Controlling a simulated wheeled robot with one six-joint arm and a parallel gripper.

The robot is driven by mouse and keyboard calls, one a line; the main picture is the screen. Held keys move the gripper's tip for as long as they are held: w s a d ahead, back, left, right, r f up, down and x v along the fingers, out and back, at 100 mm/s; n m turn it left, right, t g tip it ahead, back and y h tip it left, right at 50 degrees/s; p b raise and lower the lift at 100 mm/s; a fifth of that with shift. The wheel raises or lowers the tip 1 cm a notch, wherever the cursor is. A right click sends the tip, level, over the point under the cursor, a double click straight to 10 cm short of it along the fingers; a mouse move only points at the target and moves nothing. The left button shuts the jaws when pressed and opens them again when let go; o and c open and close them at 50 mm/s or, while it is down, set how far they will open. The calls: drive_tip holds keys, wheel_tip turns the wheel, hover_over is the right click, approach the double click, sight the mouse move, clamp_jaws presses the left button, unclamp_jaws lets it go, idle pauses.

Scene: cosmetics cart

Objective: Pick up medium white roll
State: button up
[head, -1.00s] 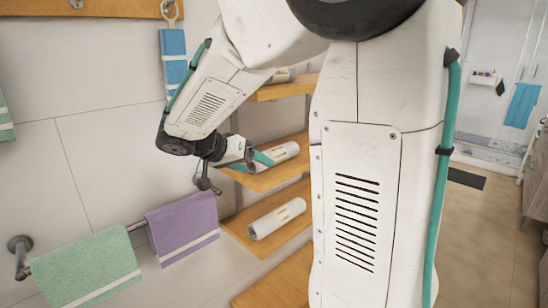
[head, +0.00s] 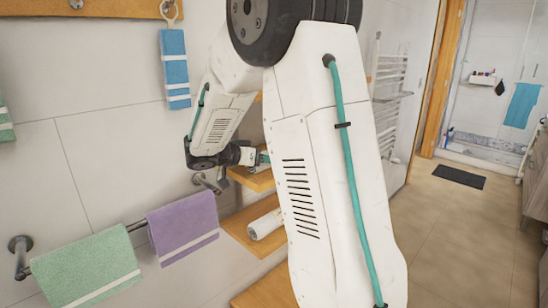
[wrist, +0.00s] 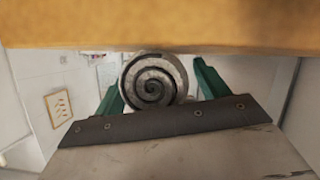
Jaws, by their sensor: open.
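A white roll (wrist: 150,68) shows end-on in the wrist view, with a dark spiral on its end. My gripper (wrist: 157,84) is open, with one green finger on each side of the roll. Whether the fingers touch it I cannot tell. In the head view my gripper (head: 263,158) is at the middle wooden shelf (head: 258,182), mostly hidden behind my arm, and the roll there is hidden too. Another white roll (head: 265,225) lies on the lower shelf (head: 240,231), partly covered by my arm. The top shelf is almost fully hidden.
A wooden board edge (wrist: 160,25) fills the top of the wrist view, close to the roll. Green (head: 88,268) and purple (head: 183,226) towels hang on a wall rail left of the shelves. A blue towel (head: 174,68) hangs above. Open floor (head: 460,235) lies at right.

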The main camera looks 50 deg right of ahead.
drive_tip(key=shift+d+f, duration=0.1)
drive_tip(key=shift+d, duration=0.15)
drive_tip(key=c, duration=1.1)
drive_tip(key=shift+c, duration=0.2)
